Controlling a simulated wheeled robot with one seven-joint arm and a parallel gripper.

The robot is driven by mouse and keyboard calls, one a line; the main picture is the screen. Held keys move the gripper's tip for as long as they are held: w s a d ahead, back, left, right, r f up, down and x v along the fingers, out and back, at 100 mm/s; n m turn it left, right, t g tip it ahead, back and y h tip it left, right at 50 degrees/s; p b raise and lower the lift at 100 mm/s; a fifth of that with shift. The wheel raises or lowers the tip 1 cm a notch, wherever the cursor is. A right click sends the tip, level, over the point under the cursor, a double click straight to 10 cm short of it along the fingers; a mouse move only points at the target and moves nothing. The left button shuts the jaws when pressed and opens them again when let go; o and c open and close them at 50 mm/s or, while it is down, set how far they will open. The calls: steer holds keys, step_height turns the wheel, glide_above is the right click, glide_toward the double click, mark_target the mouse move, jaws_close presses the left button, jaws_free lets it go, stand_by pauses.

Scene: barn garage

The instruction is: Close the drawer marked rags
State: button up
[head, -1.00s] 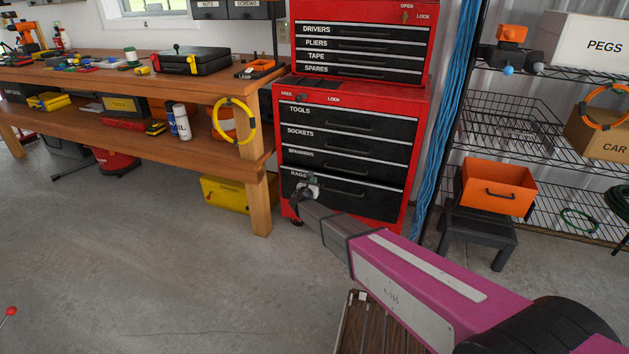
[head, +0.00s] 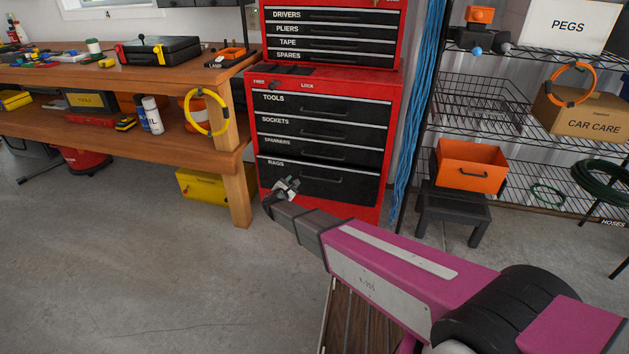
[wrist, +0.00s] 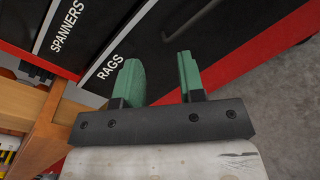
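The drawer marked rags (head: 335,184) is the bottom black drawer of the red tool cabinet in the head view, with a bar handle across its front. A dark band shows along its top edge; it looks slightly out, but how far I cannot tell. My gripper (head: 287,186) is in front of its lower left part, below the RAGS label. In the wrist view the drawer's black front (wrist: 150,50) and label lie beyond the fingertips. My gripper (wrist: 160,80) is open, its two green pads apart with nothing between them. Whether it touches the drawer is unclear.
The wooden workbench (head: 236,185) stands left of the cabinet, with a yellow box (head: 204,187) under it. Right are a blue cable bundle (head: 413,110), a black stool (head: 452,210) with an orange bin (head: 471,165), and wire shelves. Open concrete floor lies in front left.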

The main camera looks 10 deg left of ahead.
mark_target(319, 179)
steer(key=w+d+f+m+g+h, duration=0.1)
steer(key=w+d+m, duration=0.2)
steer(key=m, duration=0.1)
steer(key=w+d+f+m+g+h, duration=0.1)
steer(key=w+d+f+m, duration=0.1)
steer(key=w+d+m, duration=0.2)
steer(key=w+d+f+m+h, duration=0.1)
steer(key=w+d+m, duration=0.2)
steer(key=w+m, duration=0.1)
steer(key=shift+d+f+m+g+h, duration=0.15)
steer(key=shift+d+m+g+h, duration=0.2)
steer(key=shift+m, duration=0.55)
steer(key=shift+c, duration=0.3)
